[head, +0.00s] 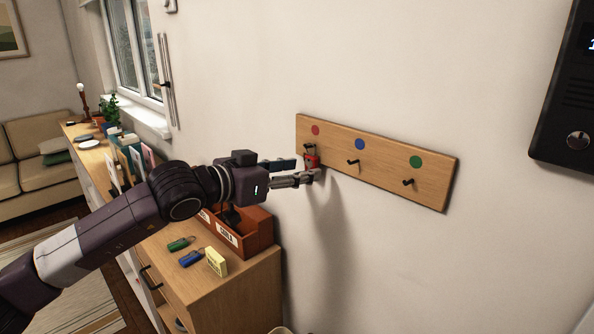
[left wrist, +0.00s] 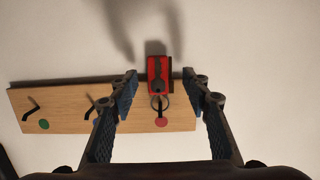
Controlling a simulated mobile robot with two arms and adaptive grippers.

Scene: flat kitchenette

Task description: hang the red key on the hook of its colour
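The red key (head: 312,161) is at the left end of the wooden hook board (head: 385,170), below the red dot (head: 315,130). In the left wrist view the red key (left wrist: 159,72) shows with its ring (left wrist: 160,104) at the hook by the red dot (left wrist: 161,122); I cannot tell for sure whether the ring is around the hook. My left gripper (head: 306,171) is open, its fingers on both sides of the key with gaps, as the left wrist view (left wrist: 159,88) shows. My right gripper is not in view.
The hooks under the blue dot (head: 359,144) and green dot (head: 416,162) are empty. A green key (head: 181,243), a blue key (head: 191,259) and a yellow block (head: 216,261) lie on the cabinet. An orange-brown box (head: 257,236) stands behind them. A black wall panel (head: 565,95) is at right.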

